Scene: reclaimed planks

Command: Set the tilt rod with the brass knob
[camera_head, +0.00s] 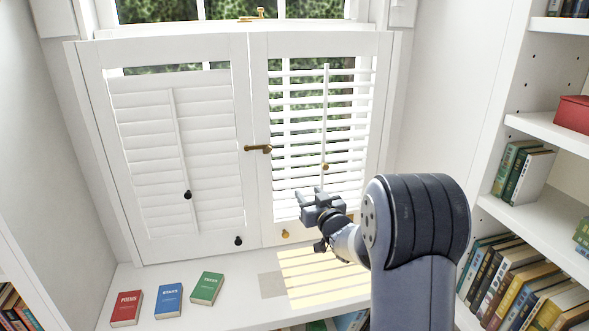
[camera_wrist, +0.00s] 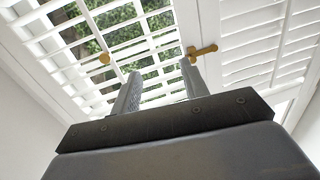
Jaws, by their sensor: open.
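The tilt rod (camera_head: 325,115) runs upright down the louvres of the right shutter panel, with a brass knob (camera_head: 325,166) on its lower part. These louvres are open, with greenery and light showing between them. The brass knob also shows in the wrist view (camera_wrist: 104,58), to the left of my fingers. My gripper (camera_head: 312,197) is open and empty, in front of the lower part of the right panel and below the brass knob in the head view. In the wrist view, the two fingers (camera_wrist: 160,70) stand apart with nothing between them.
The left panel has mostly closed louvres and a rod with a black knob (camera_head: 187,194). A brass latch (camera_head: 258,148) joins the panels. Lower down are a black knob (camera_head: 238,240) and a brass one (camera_head: 285,234). Red, blue and green books (camera_head: 168,300) lie on the ledge; bookshelves stand right.

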